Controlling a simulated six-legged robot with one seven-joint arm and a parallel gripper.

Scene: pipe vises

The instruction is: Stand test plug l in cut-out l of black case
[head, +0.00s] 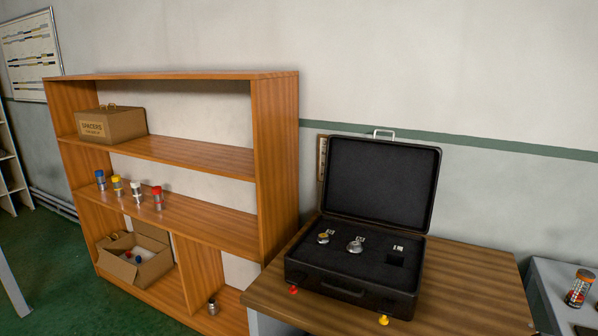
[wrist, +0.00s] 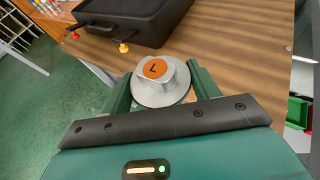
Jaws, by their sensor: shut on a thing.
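The test plug l (wrist: 160,85), a silver disc-shaped plug with an orange top marked L, is shut between the green fingers of my gripper (wrist: 160,92) in the wrist view. The open black case (head: 345,287) stands on the wooden table in the head view, lid up. Its foam holds two plugs, a small one (head: 323,238) at left and a larger one (head: 355,246) in the middle. The cut-out l (head: 396,260) looks like the empty dark square at right; its small white label is unreadable. In the wrist view the case's front edge (wrist: 125,28) is beyond the plug.
The wooden table top (head: 470,290) is clear right of the case. A shelf unit (head: 274,150) stands left. A grey bench with a can (head: 579,288) is at far right.

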